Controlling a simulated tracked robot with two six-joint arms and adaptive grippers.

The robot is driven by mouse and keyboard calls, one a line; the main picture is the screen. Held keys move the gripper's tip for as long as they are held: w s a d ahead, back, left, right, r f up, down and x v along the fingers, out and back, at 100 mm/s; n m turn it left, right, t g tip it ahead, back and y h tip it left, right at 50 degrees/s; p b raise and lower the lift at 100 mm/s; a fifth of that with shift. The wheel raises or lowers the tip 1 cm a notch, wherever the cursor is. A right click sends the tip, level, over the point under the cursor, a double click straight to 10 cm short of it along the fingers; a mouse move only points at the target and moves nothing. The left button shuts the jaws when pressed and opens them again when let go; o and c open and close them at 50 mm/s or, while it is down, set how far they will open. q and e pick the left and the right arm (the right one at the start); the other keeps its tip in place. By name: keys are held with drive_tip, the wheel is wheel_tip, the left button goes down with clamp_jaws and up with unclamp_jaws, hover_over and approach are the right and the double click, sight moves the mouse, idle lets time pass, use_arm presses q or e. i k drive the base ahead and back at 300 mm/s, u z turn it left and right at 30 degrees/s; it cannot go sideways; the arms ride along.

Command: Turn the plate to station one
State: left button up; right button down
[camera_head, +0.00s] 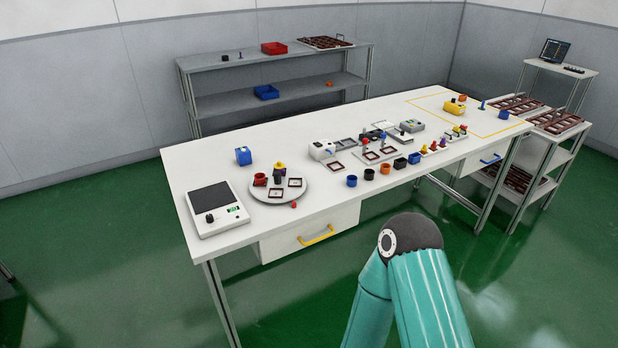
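The plate (263,194) is a round grey disc on the left half of the white table. It carries a red pot (260,180), a dark piece with a yellow top (279,172) and small dark-rimmed squares (295,183). A small red piece (294,205) sits at its front edge. I cannot read any station marking, so its turned position is unclear. A teal link of my arm rises at the lower right, in front of the table and apart from the plate. Neither of my grippers is in view.
A scale (216,209) stands left of the plate, with a blue container (243,156) behind it. Several coloured pots (370,174) and small devices stand to the right. A drawer with a yellow handle (316,235) is below the plate.

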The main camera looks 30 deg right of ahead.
sight(278, 188)
drive_tip(key=z, duration=0.05)
drive_tip(key=i, duration=1)
drive_tip(key=u, duration=0.05)
